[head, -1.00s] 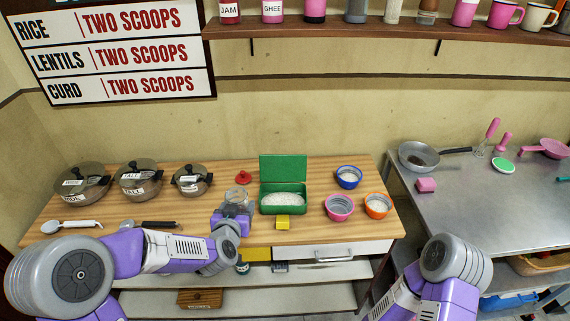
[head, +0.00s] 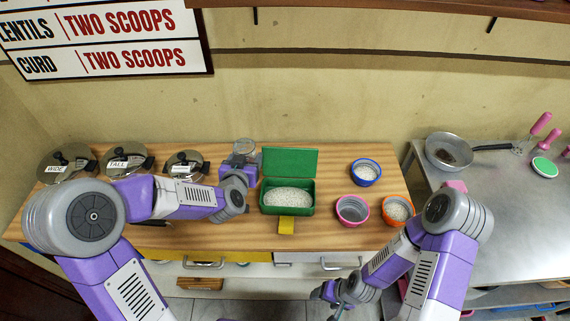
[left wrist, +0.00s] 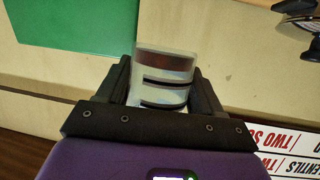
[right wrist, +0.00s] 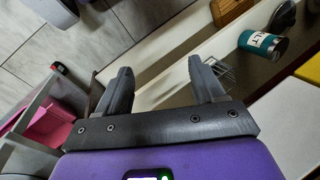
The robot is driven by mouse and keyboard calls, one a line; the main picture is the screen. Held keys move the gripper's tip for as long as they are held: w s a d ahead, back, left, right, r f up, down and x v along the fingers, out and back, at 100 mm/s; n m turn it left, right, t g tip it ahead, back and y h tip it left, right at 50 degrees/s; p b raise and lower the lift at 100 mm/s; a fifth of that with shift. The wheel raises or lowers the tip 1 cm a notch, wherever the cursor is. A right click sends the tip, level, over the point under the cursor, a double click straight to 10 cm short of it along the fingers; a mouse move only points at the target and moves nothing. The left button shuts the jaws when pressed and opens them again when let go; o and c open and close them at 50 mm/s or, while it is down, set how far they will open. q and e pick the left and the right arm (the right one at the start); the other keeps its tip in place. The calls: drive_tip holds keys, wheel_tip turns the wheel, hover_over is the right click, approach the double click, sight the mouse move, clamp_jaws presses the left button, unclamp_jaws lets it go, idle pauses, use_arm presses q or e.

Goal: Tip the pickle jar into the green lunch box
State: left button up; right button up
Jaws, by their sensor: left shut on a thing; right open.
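The green lunch box (head: 298,211) stands on the wooden counter, its lid raised at the back and white grains inside. My left gripper (head: 240,165) is shut on the clear pickle jar (head: 243,147), left of the raised lid. In the left wrist view the jar (left wrist: 165,80) sits between both fingers, with dark reddish contents at its far end; the green lid (left wrist: 85,25) shows behind. I cannot tell the jar's exact tilt. My right gripper (head: 336,298) is open and empty, low in front of the counter; its spread fingers show in the right wrist view (right wrist: 160,85).
Several lidded steel pots (head: 125,160) stand at the left. A blue-rimmed bowl (head: 365,173), a pink bowl (head: 352,210) and an orange bowl (head: 397,208) stand right of the box. A yellow block (head: 286,225) touches the box's front. A teal tin (right wrist: 263,45) is below.

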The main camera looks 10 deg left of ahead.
drive_tip(key=o, duration=0.5)
drive_tip(key=shift+s+d+f+b, duration=0.1)
drive_tip(key=shift+f+b, duration=0.6)
use_arm(q)
drive_tip(key=s+d+f+m+h+b, duration=0.1)
drive_tip(key=s+d+h, duration=0.1)
drive_tip(key=s+d, duration=0.4)
drive_tip(key=s+d+f+m+h+b, duration=0.1)
drive_tip(key=s+d, duration=0.5)
drive_tip(key=d, duration=0.7)
drive_tip(key=shift+f+m+g+h, duration=0.3)
drive_tip(key=shift+f+m+h, duration=0.2)
drive_tip(key=shift+f+m, duration=0.25)
use_arm(e)
drive_tip(key=shift+f, duration=1.05)
